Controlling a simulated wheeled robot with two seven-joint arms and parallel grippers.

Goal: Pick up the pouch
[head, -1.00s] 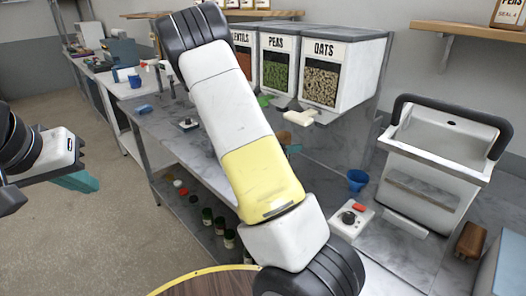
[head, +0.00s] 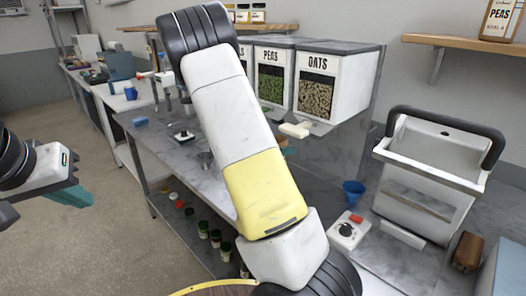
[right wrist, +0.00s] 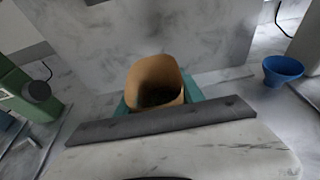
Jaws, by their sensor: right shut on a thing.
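The pouch (right wrist: 155,82) is brown and open at the top, with dark contents or shadow inside, in the middle of the right wrist view. My right gripper (right wrist: 160,104) is shut on it, teal fingers showing at both its sides. The pouch's lower part is hidden behind the grey bar of my gripper. In the head view my right arm covers nearly all of the pouch and gripper. My left gripper (head: 72,194) is at the left edge of the head view, over the floor and away from the counter; its finger gap is not clear.
Bins labelled peas (head: 271,75) and oats (head: 319,82) stand at the back of the marble counter. A blue funnel (head: 353,190), a small device with a knob (head: 347,232) and a white box-shaped unit with a black handle (head: 425,185) are at right. Jars (head: 215,238) stand on the lower shelf.

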